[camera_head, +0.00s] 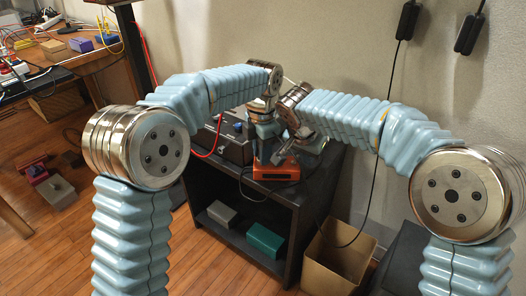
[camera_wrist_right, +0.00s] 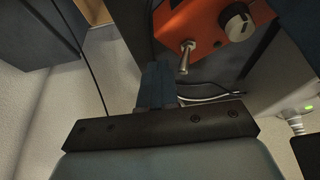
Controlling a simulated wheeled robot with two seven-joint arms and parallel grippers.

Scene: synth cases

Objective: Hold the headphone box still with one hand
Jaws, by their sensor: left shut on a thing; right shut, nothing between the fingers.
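The headphone box appears to be the small orange box (camera_head: 277,172) on top of the dark cabinet. In the right wrist view my right gripper's blue fingers (camera_wrist_right: 155,83) are together and empty, just short of the orange face.
A dark box with a blue knob (camera_head: 232,146) stands left on the cabinet (camera_head: 232,172), with a red cable by it. Grey and green boxes (camera_head: 265,240) lie on the shelf below. A bin (camera_head: 335,262) stands right. Black cables hang along the wall.

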